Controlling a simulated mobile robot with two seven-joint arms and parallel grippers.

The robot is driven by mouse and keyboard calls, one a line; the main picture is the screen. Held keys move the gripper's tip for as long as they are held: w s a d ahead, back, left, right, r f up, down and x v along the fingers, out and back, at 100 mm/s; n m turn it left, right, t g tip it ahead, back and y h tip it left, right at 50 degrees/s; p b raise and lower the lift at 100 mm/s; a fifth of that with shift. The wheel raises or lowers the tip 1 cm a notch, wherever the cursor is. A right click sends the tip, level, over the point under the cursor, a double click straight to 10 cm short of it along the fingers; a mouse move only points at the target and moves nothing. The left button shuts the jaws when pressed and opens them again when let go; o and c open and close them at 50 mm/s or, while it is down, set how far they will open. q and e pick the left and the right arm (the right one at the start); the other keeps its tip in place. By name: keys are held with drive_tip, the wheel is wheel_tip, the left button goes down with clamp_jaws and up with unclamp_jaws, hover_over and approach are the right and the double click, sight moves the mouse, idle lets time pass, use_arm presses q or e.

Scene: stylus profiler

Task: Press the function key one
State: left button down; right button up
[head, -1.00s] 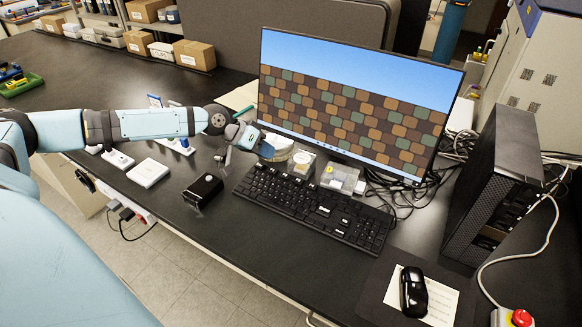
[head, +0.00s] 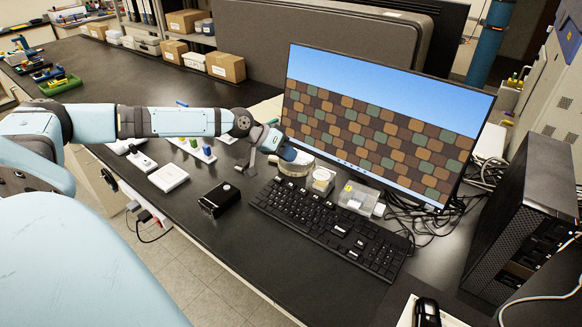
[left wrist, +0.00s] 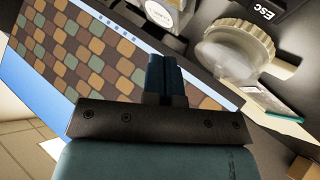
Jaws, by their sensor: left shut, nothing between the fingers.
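The black keyboard (head: 330,228) lies on the dark bench in front of the monitor. Its far row holds the function keys, but their labels are too small to read in the head view, so I cannot pick out function key one. A key marked ESC (left wrist: 267,14) shows at the top right of the left wrist view. My left gripper (head: 290,153) is above the bench, beyond the keyboard's far left corner and near the round containers. Its blue-green fingers (left wrist: 163,75) are shut together with nothing between them. My right gripper is not in view.
The monitor (head: 385,125) stands close behind the keyboard. Round containers (head: 321,181) and a clear box (head: 358,198) sit between them. A black box (head: 219,200) stands left of the keyboard. A computer tower (head: 525,215) is at right. Bare bench lies in front of the keyboard.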

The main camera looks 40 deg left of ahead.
sight(290, 184)
use_arm(q)
drive_tip(key=f+b, duration=0.1)
drive_tip(key=f, duration=0.1)
drive_tip(key=f+b, duration=0.4)
drive_tip(key=f, duration=0.1)
drive_tip(key=shift+w, duration=0.25)
drive_tip(key=shift+f, duration=0.2)
idle(1.2)
drive_tip(key=shift+f, duration=0.1)
drive_tip(key=shift+f, duration=0.35)
drive_tip(key=shift+f+b, duration=0.3)
drive_tip(key=shift+f, duration=0.1)
idle(0.7)
drive_tip(key=shift+r, duration=0.1)
drive_tip(key=shift+r+p, duration=0.75)
